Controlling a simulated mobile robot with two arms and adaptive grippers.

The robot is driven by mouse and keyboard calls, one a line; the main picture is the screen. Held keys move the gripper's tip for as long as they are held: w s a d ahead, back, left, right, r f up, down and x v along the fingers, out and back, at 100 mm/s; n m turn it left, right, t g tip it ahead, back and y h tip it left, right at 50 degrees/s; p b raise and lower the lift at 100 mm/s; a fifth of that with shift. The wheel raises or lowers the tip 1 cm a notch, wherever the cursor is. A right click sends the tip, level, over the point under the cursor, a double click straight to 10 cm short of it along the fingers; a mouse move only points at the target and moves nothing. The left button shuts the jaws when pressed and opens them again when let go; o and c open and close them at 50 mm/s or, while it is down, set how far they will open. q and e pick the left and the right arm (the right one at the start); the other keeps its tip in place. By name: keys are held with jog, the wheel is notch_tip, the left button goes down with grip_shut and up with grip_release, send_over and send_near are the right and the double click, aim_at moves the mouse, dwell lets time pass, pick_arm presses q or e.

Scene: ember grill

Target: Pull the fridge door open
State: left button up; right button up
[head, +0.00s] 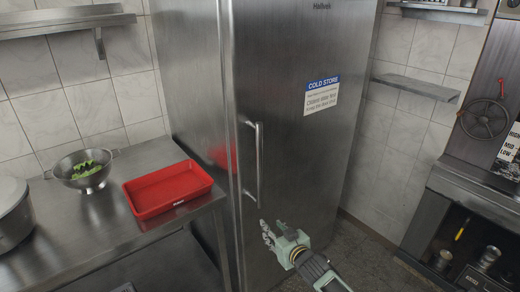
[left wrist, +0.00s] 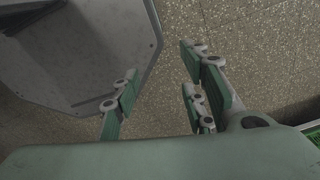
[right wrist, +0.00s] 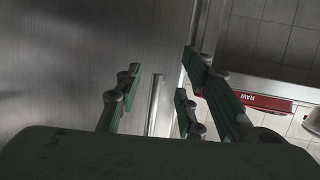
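The fridge door (head: 300,130) is a tall brushed steel panel with a "COLD STORE" sign (head: 321,93), and it looks shut. Its vertical bar handle (head: 258,165) is on the door's left side. My right gripper (head: 266,230) is just below and slightly right of the handle's lower end in the head view. In the right wrist view its fingers (right wrist: 155,95) are spread and empty, with the handle (right wrist: 154,105) showing between them, apart from the fingers. My left gripper (left wrist: 158,95) is open and empty above the speckled floor; it is not in the head view.
A steel counter (head: 110,225) stands left of the fridge with a red tray (head: 168,190), a colander (head: 84,172) of greens and a pot (head: 14,212). A grill unit (head: 470,190) stands at the right. Some floor (head: 370,262) is free before the fridge.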

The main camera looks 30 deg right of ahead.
aim_at(261, 164)
jog(key=w+r+t+p, duration=0.1)
jog(key=w+r+t, duration=0.1)
jog(key=r, duration=0.8)
jog(key=w+r+t+p, duration=0.1)
jog(key=w+r+t, duration=0.1)
jog(key=r, duration=0.8)
jog(key=w, duration=0.2)
jog(key=w+d+p, duration=0.1)
jog(key=w, duration=0.3)
jog(key=shift+d+r, duration=0.2)
jog(key=shift+r, duration=0.05)
pick_arm(q)
jog(key=shift+w+r+p, duration=0.1)
jog(key=shift+w+r, duration=0.1)
jog(key=shift+r, duration=0.6)
jog(key=shift+w+r+p, duration=0.15)
jog(key=shift+r, duration=0.65)
jog(key=shift+w+r+p, duration=0.1)
jog(key=shift+w+r, duration=0.1)
jog(key=shift+r, duration=0.6)
pick_arm(e)
jog(key=shift+w, duration=0.7)
grip_shut()
